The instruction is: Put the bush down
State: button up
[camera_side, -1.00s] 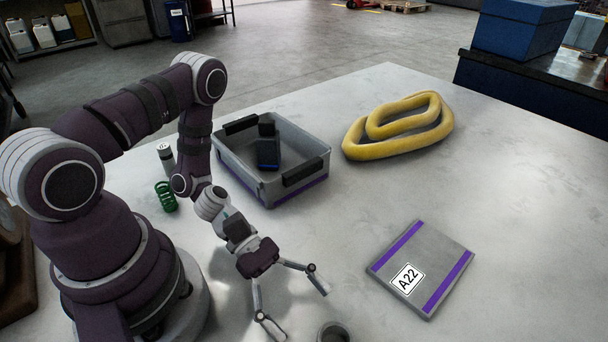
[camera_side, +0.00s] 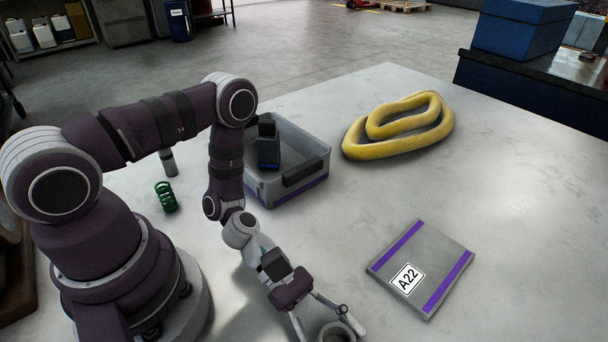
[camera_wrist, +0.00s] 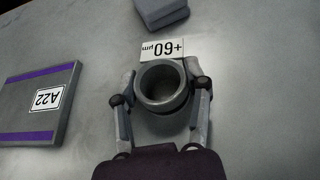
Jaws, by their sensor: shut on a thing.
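The bush (camera_side: 337,332) is a grey metal ring at the bottom edge of the side view, partly cut off by the frame. It also shows in the wrist view (camera_wrist: 163,86), with its open bore facing the camera. My gripper (camera_side: 322,328) has a finger on either side of the bush. In the wrist view the fingers of my gripper (camera_wrist: 160,88) are shut on its outer wall. Whether the bush touches the table cannot be told. A white label reading "+60 µm" (camera_wrist: 163,50) lies just beyond the bush.
A grey plate marked A22 (camera_side: 420,268) lies to the right on the table (camera_side: 500,180). A grey bin (camera_side: 310,160) holds a dark bottle-like object (camera_side: 268,150). A yellow coil (camera_side: 398,127), green spring (camera_side: 166,197) and grey block (camera_wrist: 161,12) are also nearby.

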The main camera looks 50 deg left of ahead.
jog(key=shift+c, duration=1.1)
jog(key=shift+r, duration=0.1)
notch_tip(320, 180, up, 9)
jog(key=shift+r, duration=0.1)
jog(key=shift+w+a+r, duration=0.2)
jog(key=shift+w+r, duration=0.05)
jog(key=w+a+n+t, duration=0.1)
jog(key=w, duration=0.1)
jog(key=w+a+r+n+t+y, duration=0.1)
jog(key=w+a, duration=0.1)
jog(key=w+a+r+n+t, duration=0.1)
jog(key=w+a+t, duration=0.1)
jog(key=shift+w+a+n, duration=0.2)
jog(key=shift+w+n, duration=0.1)
jog(key=shift+n, duration=0.1)
jog(key=w+a+r+n+t+y, duration=0.2)
jog(key=w+a+r+n+t, duration=0.1)
jog(key=w+a, duration=0.1)
jog(key=shift+w+a+r+t+y, duration=0.2)
jog(key=shift+a+r+t+y, duration=0.15)
jog(key=shift+a, duration=0.2)
jog(key=w+a+r+n+t+y, duration=0.3)
jog(key=a+r+n+y, duration=0.2)
jog(key=a+r, duration=0.4)
jog(key=shift+w+r+n+t+y, duration=0.3)
jog(key=shift+n+t+y, duration=0.05)
jog(key=shift+n, duration=0.35)
